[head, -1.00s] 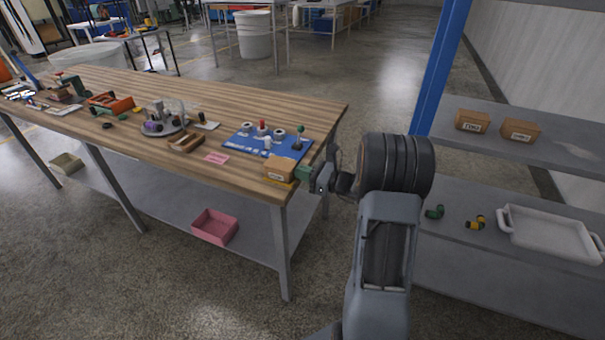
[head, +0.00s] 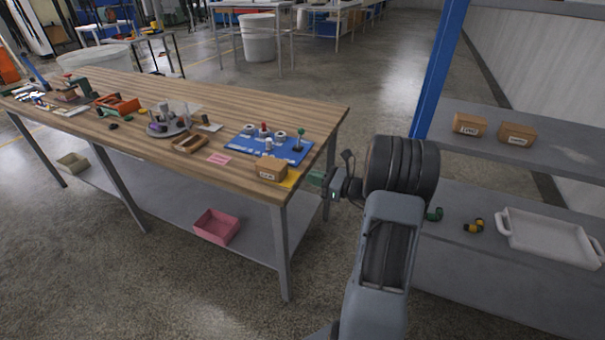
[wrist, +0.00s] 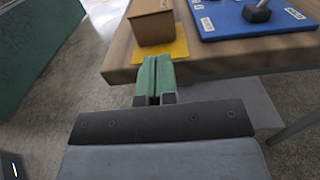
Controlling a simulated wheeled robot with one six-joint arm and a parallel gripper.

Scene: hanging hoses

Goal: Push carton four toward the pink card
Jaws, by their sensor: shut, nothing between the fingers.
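A small brown carton (head: 271,168) with a label too small to read stands near the right front corner of the wooden bench. It stands partly on a yellow card (head: 290,178), and also shows in the wrist view (wrist: 153,27). The pink card (head: 219,159) lies flat on the bench to the left of the carton, with bare wood between them. My gripper (head: 315,178) is just off the bench's right end, apart from the carton. In the wrist view its green fingers (wrist: 155,66) are shut with nothing between them and point toward the carton.
A blue board (head: 267,148) with knobs and a green-topped lever lies behind the carton. A wooden tray (head: 190,143) is beyond the pink card. Two more cartons (head: 469,125) (head: 517,133) sit on the right-hand shelf. Bare wood lies left of the carton.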

